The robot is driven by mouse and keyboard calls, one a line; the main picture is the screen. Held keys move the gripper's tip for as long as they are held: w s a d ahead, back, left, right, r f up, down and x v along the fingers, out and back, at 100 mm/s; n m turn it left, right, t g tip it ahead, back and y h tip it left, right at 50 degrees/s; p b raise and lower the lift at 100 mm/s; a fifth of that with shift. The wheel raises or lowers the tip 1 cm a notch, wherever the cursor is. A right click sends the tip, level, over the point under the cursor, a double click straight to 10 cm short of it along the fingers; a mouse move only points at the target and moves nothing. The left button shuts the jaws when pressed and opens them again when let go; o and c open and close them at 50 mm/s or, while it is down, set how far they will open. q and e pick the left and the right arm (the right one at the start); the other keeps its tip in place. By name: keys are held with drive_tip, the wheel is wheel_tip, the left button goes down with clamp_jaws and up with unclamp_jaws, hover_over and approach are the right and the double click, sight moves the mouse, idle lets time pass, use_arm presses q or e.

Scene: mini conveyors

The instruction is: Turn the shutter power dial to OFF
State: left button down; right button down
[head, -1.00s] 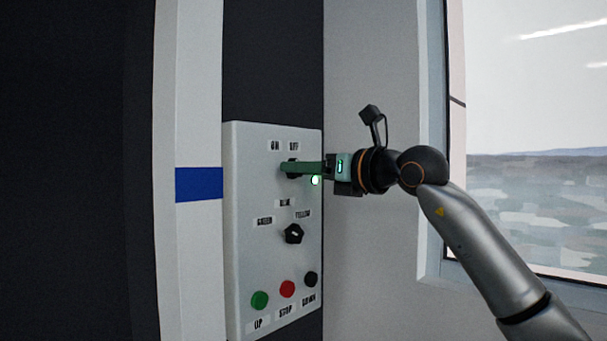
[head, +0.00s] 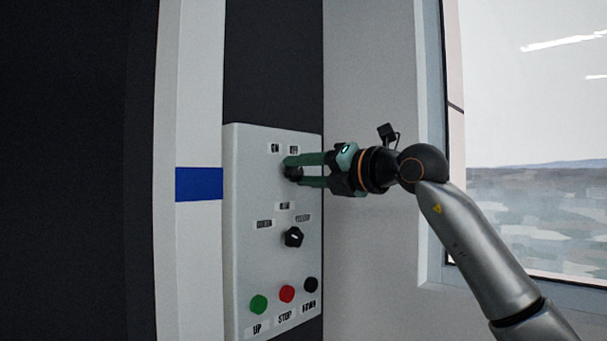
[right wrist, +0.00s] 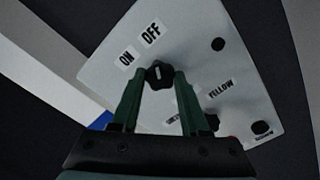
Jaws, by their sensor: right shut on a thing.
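The power dial (right wrist: 159,73) is a small black knob with a white mark, below the ON label (right wrist: 126,58) and OFF label (right wrist: 150,33) on the grey control panel (head: 248,215). In the right wrist view, the mark points roughly up the picture, on the OFF side. My right gripper (head: 291,169) is shut on the dial, one green finger on each side. In the head view, the fingers lie one above the other and partly hide the knob. My left gripper is not in view.
Below are a black selector dial (head: 293,237) and green (head: 258,303), red (head: 287,293) and black (head: 311,285) buttons. A dark, unlit disc (right wrist: 218,44) sits beside the power dial. A window (head: 525,130) is at right.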

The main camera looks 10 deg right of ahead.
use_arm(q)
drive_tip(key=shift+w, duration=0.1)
use_arm(e)
drive_tip(key=shift+r, duration=0.1)
idle(0.3)
drive_tip(key=shift+c, duration=2)
unclamp_jaws()
drive_tip(key=shift+s+d, duration=0.25)
use_arm(q)
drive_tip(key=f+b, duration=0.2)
drive_tip(key=b, duration=0.1)
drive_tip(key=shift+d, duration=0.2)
use_arm(e)
drive_tip(key=v, duration=1.1)
drive_tip(key=shift+s, duration=0.35)
drive_tip(key=shift+d, duration=0.15)
